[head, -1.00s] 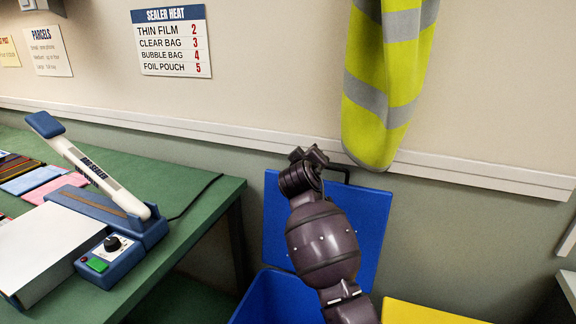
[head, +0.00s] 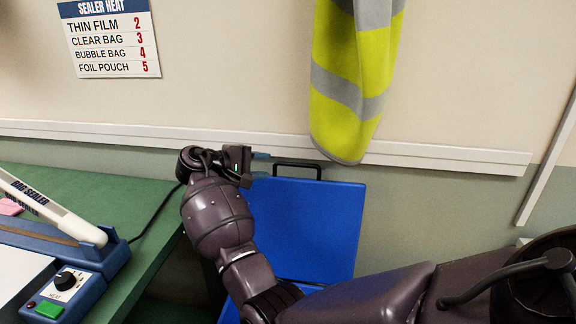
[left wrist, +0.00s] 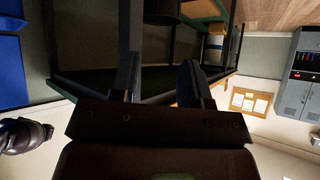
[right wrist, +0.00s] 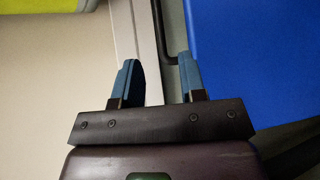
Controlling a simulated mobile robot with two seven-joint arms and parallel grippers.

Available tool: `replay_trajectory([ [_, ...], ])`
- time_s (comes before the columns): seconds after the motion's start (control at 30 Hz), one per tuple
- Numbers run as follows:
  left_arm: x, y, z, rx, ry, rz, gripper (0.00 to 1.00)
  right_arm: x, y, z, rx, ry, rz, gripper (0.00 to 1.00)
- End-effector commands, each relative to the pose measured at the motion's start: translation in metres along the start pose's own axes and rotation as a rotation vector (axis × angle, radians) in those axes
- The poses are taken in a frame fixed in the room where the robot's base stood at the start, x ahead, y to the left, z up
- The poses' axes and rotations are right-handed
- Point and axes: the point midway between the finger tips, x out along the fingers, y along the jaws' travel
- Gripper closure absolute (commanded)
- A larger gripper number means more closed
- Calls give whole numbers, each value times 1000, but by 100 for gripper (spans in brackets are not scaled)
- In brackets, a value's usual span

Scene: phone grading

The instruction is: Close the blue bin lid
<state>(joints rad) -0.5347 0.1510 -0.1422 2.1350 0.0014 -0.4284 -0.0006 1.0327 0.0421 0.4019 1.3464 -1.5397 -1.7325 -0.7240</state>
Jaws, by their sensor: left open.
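The blue bin lid (head: 318,222) stands raised, its broad face toward me and a black handle (head: 297,164) on its top edge. Only a little of the blue bin (head: 230,313) shows below; my right arm hides most of it. My right gripper (head: 262,156) is beside the handle, at the lid's upper left corner. In the right wrist view, this gripper (right wrist: 160,70) is open, with the lid (right wrist: 250,60) on the right and part of the handle (right wrist: 169,50) near the right fingertip. My left gripper (left wrist: 160,75) is open and empty in its wrist view, outside the head view.
The green table (head: 150,200) with the bag sealer (head: 60,245) is at the left. A yellow vest (head: 350,85) hangs above the lid. A white wall rail (head: 430,155) runs behind the lid. Dark table legs and grey cabinets (left wrist: 300,75) show in the left wrist view.

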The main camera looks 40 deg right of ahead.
Motion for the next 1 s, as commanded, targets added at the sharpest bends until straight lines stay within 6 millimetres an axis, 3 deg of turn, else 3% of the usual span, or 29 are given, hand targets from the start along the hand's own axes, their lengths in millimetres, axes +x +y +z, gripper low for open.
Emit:
replay_trajectory([
  [0.3,4,0,8,5,-14,4,57,56,-2,-1,-1,-1,1,62],
  [0.5,8,0,5,13,-6,6,57,81,-2,-1,0,1,2,62],
  [0.7,8,-1,5,13,-5,5,57,91,-1,-1,1,3,1,62],
  [1.0,7,-1,5,10,-6,4,57,92,0,-1,1,3,1,63],
])
